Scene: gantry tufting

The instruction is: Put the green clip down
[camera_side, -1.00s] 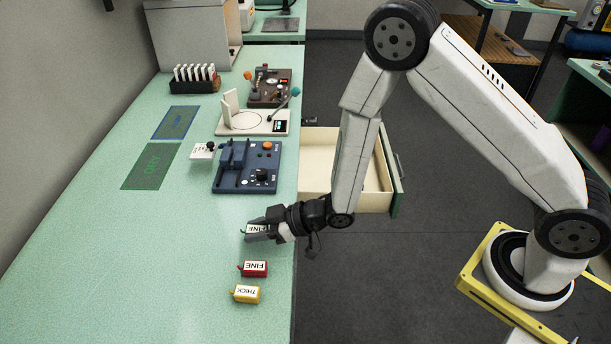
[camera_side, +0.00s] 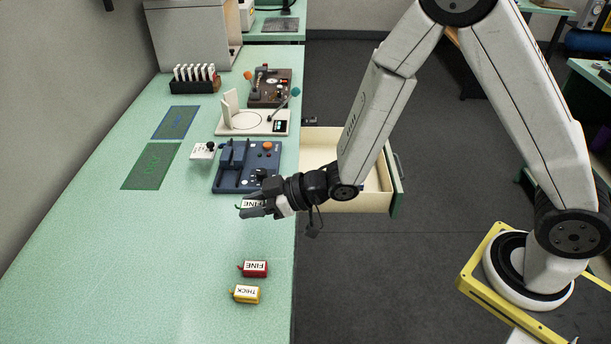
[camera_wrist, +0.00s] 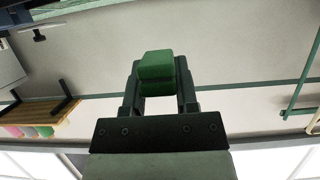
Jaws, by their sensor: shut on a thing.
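The green clip (camera_wrist: 157,72) is held between the two fingers of my gripper (camera_wrist: 159,98) in the wrist view. In the side view my gripper (camera_side: 256,207) is shut on it above the bench, in front of the blue device. The clip's white label (camera_side: 252,204) reading FINE shows between the fingers; most of its green body is hidden there. A red clip (camera_side: 254,269) labelled FINE and a yellow clip (camera_side: 246,294) labelled THICK lie on the bench nearer the camera.
The blue device (camera_side: 230,181) with knobs stands just behind my gripper. A green mat marked DRY (camera_side: 150,166) and a blue mat (camera_side: 175,122) lie to its left. An open drawer (camera_side: 325,205) juts out at the bench's right edge. The bench's left front is clear.

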